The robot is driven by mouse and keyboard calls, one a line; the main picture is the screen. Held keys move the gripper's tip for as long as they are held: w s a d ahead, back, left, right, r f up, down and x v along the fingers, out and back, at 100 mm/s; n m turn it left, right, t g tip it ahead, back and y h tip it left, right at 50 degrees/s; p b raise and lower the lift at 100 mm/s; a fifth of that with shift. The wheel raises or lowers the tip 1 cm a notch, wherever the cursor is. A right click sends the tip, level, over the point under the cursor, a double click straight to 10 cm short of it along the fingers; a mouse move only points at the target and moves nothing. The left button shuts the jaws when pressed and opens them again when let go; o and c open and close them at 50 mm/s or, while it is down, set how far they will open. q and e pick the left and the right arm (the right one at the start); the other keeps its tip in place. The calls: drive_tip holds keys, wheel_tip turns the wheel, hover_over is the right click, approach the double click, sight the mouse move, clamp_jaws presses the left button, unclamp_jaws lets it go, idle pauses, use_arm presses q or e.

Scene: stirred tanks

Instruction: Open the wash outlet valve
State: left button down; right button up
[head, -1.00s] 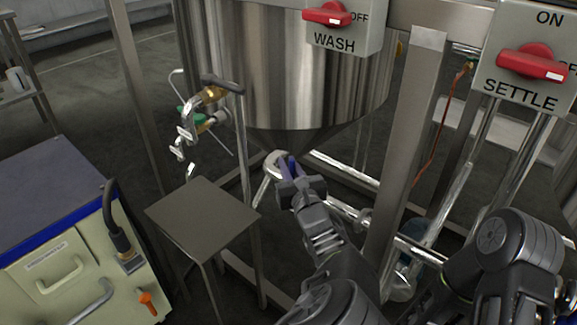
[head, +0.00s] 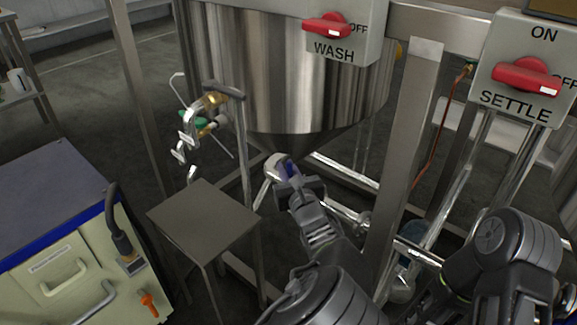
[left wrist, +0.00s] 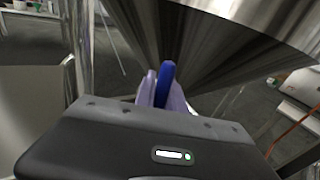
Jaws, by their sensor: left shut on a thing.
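The wash tank (head: 300,70) is a steel vessel with a cone bottom, under the box marked WASH. A pale metal outlet fitting (head: 272,168) sits below the cone. My left gripper (head: 288,170) reaches up to this fitting from below right. In the left wrist view, its lavender fingers (left wrist: 157,92) are shut on a flat blue valve handle (left wrist: 166,82), which stands up between them. The fingers and palm hide the valve body and the handle's lower part. Part of my right arm shows at the lower right in the head view; its gripper is out of view.
A small steel platform (head: 203,220) stands left of my left gripper. A cream cabinet with a blue edge (head: 75,230) is at the lower left. A steel frame post (head: 408,150) rises on the right. Red switches for WASH (head: 327,25) and SETTLE (head: 525,77) are above.

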use_arm(q)
drive_tip(key=shift+w+a+f+n+g+h+p, duration=0.65)
drive_tip(key=shift+a+f+g+p, duration=0.15)
drive_tip(key=shift+a+g+p, duration=0.25)
drive_tip(key=shift+w+a+f+n+g+h+p, duration=0.65)
drive_tip(key=shift+a+f+g+p, duration=0.25)
drive_tip(key=shift+g, duration=0.25)
drive_tip(key=shift+d+r, duration=0.1)
drive_tip(key=shift+r, duration=0.05)
drive_tip(key=c, duration=1.4)
unclamp_jaws()
drive_tip(key=shift+r, duration=0.1)
